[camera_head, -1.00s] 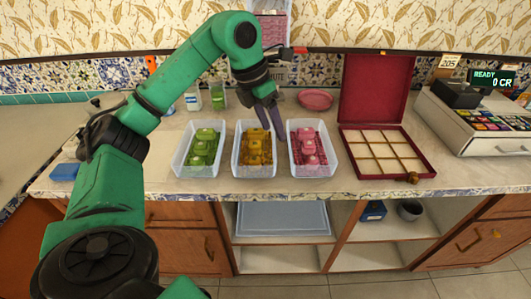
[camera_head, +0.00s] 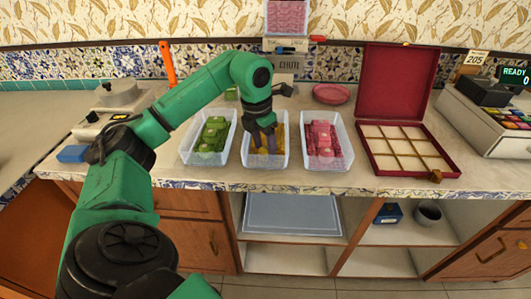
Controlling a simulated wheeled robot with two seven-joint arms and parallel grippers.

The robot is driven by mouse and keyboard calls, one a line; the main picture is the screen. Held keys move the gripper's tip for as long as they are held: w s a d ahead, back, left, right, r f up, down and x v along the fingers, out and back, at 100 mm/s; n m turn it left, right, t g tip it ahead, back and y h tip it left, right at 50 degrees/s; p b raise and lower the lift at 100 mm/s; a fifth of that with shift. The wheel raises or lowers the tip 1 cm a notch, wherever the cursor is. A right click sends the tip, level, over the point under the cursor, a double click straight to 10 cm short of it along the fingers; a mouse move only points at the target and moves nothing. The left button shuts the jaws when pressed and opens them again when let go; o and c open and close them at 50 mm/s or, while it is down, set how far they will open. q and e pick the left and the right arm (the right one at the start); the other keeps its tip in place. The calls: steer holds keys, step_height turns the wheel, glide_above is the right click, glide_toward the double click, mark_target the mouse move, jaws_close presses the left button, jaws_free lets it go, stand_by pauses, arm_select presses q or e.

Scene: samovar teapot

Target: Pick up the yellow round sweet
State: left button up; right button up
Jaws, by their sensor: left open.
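Yellow sweets (camera_head: 262,140) lie in the middle clear bin (camera_head: 265,161) on the counter. My gripper and wrist cover much of them, and I cannot tell which one is round. My left gripper (camera_head: 264,144) is open, pointing down, with its fingers at or inside the middle bin. I cannot tell whether the fingers touch a sweet. My right gripper is not in view.
A bin of green sweets (camera_head: 211,136) stands left of the middle bin and a bin of pink sweets (camera_head: 323,139) stands right of it. A red box (camera_head: 452,171) with an empty divided tray lies open at the right. A pink plate (camera_head: 331,93) is behind.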

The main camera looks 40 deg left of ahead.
arm_select(q)
steer(key=shift+r, duration=0.1)
jaws_close()
